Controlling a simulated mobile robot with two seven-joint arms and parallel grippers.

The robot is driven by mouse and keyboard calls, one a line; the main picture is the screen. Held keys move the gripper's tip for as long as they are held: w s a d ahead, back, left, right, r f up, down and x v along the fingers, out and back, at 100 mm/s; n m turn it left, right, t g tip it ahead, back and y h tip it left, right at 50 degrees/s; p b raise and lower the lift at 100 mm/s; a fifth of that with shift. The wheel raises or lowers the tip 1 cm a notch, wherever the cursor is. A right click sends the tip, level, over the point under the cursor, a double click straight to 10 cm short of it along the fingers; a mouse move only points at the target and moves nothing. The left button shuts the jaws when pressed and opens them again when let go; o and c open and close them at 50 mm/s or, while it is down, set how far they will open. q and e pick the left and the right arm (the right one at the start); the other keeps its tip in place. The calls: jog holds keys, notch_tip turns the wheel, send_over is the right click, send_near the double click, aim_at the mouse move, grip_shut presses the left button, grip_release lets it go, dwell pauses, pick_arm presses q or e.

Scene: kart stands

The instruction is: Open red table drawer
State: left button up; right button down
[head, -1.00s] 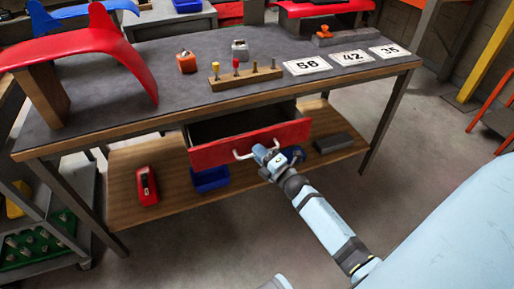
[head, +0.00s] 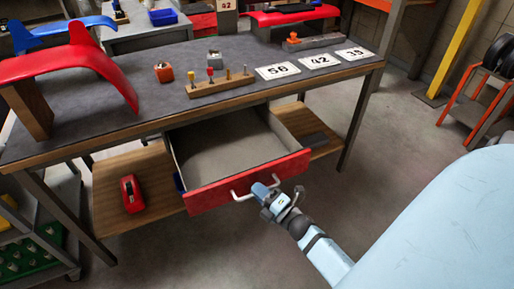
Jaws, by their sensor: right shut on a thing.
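The red-fronted table drawer (head: 215,193) is pulled well out from under the grey-topped table (head: 140,112) in the head view. Its inside is grey and looks empty. A white bar handle (head: 240,193) is fixed to the red front. My right gripper (head: 268,191) is shut on the right part of the handle, and its arm reaches in from the lower right. The exact finger contact is partly hidden by the gripper itself. My left gripper is not in view.
On the table stand an orange block (head: 163,72), a wooden peg rack (head: 222,86), number cards (head: 278,71) and a red curved panel (head: 75,62). A lower wooden shelf (head: 110,200) holds a red tool (head: 132,194). Floor in front of the drawer is clear.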

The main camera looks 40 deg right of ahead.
jog(key=c, duration=1.2)
grip_release()
jog(key=v, duration=1.3)
jog(key=shift+s+d, duration=0.15)
jog(key=shift+s, duration=0.25)
